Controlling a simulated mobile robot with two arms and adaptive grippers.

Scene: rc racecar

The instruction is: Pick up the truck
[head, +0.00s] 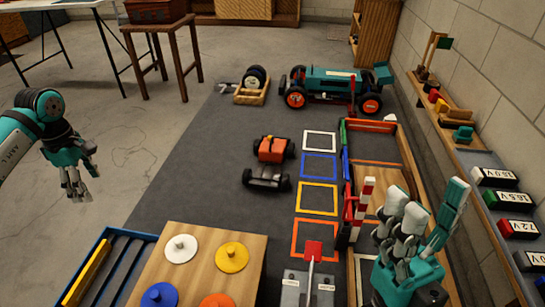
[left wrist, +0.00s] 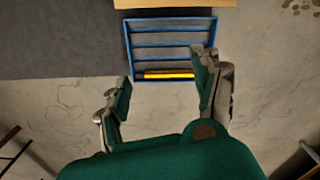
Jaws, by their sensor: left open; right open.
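A small orange and black vehicle (head: 272,150), perhaps the truck, stands on the dark mat left of the coloured squares. A larger teal car (head: 328,82) with orange-hubbed wheels stands behind it at the back of the mat. My left gripper (head: 80,190) is open and empty over the bare floor at the left, well away from both vehicles. In the left wrist view my left gripper (left wrist: 163,78) shows spread fingers with a blue rack beyond them. My right gripper (head: 425,205) is open and empty at the lower right, in front of the vehicles.
A wooden board (head: 205,270) with coloured discs is at the front. The blue rack (head: 118,262) with a yellow bar lies left of it; it also shows in the left wrist view (left wrist: 172,28). A red-white striped post (head: 362,205) stands near my right gripper. The mat's middle-left is clear.

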